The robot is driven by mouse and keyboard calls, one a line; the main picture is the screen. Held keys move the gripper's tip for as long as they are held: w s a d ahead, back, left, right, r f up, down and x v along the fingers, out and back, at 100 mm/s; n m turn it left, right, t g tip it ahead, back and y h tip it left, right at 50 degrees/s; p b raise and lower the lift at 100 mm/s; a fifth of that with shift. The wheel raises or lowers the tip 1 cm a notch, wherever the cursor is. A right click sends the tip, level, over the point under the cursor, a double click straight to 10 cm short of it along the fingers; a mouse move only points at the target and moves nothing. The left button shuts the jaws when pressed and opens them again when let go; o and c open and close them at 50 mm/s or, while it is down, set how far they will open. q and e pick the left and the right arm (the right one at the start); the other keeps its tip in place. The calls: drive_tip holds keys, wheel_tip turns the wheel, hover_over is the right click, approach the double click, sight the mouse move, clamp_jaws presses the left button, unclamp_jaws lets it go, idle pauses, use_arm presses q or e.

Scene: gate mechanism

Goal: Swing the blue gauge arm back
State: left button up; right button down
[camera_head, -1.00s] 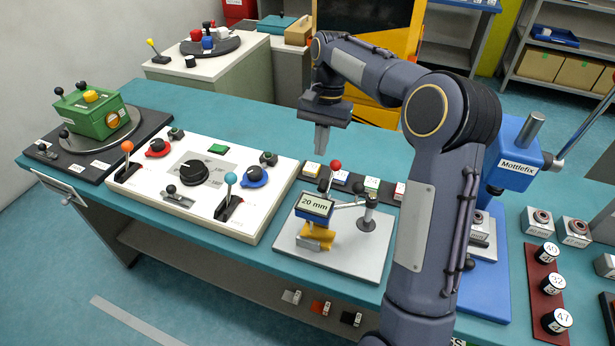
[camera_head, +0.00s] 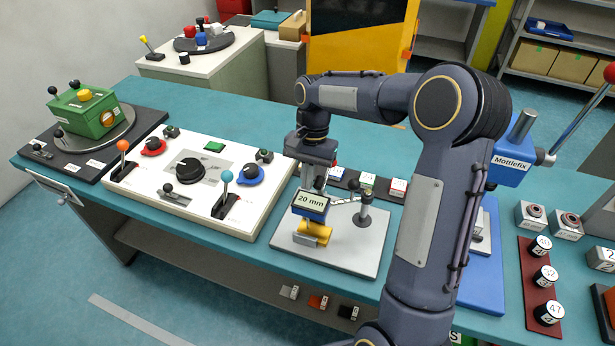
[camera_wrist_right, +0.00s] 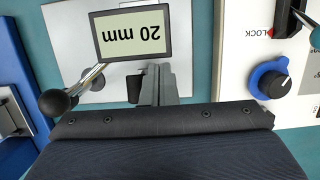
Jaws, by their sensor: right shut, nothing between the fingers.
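The blue gauge arm (camera_head: 311,204) reads "20 mm" on its display and sits over a yellow part (camera_head: 316,232) on a pale grey base plate (camera_head: 350,250). A metal rod links it to a post with a dark top (camera_head: 366,194) on the right. My right gripper (camera_head: 319,186) is shut and points down just behind the display. In the right wrist view the shut fingers (camera_wrist_right: 158,84) are close beside the display (camera_wrist_right: 134,33); I cannot tell whether they touch it. My left gripper is not in view.
A white control panel (camera_head: 150,205) with an orange-knobbed lever and a blue-knobbed lever (camera_head: 227,178) stands left of the gauge. A row of small labelled blocks (camera_head: 367,181) lies behind it. A blue press stand (camera_head: 490,295) is to the right, partly behind my right arm.

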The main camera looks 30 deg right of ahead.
sight(314, 207)
drive_tip(key=shift+s+a+n, duration=0.65)
drive_tip(key=shift+s+n, duration=0.25)
drive_tip(key=shift+s, duration=0.05)
drive_tip(key=s+n, duration=0.1)
drive_tip(key=s, duration=0.1)
drive_tip(key=s+a+n+h, duration=0.1)
drive_tip(key=s+n, duration=0.1)
drive_tip(key=s+n+g, duration=0.1)
drive_tip(key=s+n, duration=0.1)
drive_tip(key=shift+s+a+h, duration=0.15)
drive_tip(key=shift+a+h, duration=0.15)
drive_tip(key=shift+a, duration=0.05)
drive_tip(key=s+d+n+h, duration=0.1)
drive_tip(key=s+d+n, duration=0.1)
drive_tip(key=s+n, duration=0.4)
drive_tip(key=shift+s+d, duration=0.25)
drive_tip(key=shift+s, duration=1.05)
